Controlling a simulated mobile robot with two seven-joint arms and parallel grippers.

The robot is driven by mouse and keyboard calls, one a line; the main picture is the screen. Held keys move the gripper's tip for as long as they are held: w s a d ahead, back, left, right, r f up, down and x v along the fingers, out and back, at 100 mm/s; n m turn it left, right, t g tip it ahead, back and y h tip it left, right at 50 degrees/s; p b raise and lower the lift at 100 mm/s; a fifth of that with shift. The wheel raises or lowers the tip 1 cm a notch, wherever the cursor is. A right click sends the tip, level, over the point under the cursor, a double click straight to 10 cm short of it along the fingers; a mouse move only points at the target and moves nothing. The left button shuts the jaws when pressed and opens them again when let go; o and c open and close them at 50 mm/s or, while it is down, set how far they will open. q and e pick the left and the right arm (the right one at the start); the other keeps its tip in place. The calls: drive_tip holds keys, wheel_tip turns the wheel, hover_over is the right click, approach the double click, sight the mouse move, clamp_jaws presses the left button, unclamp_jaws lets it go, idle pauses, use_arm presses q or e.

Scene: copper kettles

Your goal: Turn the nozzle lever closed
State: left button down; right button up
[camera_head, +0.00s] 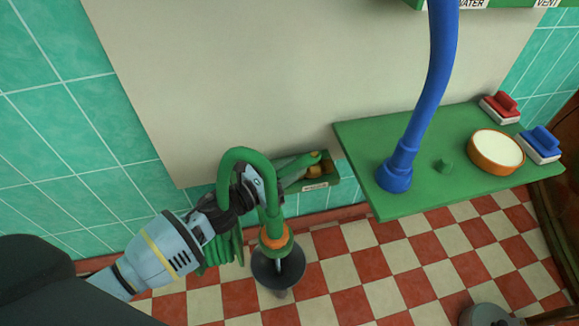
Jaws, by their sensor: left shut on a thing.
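My left gripper (255,186) reaches in from the lower left and is shut on the green hose nozzle (270,215). The hose loops over the top of the gripper, and the nozzle hangs downward. An orange collar (276,240) rings the nozzle's lower part. A dark, round, funnel-like piece (278,270) shows below it; I cannot tell whether the two touch. I cannot clearly pick out the nozzle lever, as the fingers and hose hide part of this area. My right gripper is not in view.
A labelled green wall box (325,183) sits just right of the gripper. A green shelf (400,208) holds a blue hose (395,175), an orange-rimmed round dish (495,152), a red brush (501,105) and a blue brush (541,142).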

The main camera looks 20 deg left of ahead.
use_arm(q)
drive_tip(key=c, duration=1.2)
unclamp_jaws()
drive_tip(key=shift+o, duration=0.2)
drive_tip(key=v, duration=0.6)
drive_tip(key=shift+s+p, duration=0.1)
drive_tip(key=shift+p, duration=0.25)
drive_tip(key=shift+s+a, duration=0.4)
drive_tip(key=shift+s, duration=0.15)
drive_tip(key=shift+s+a, duration=0.1)
drive_tip(key=shift+s, duration=0.05)
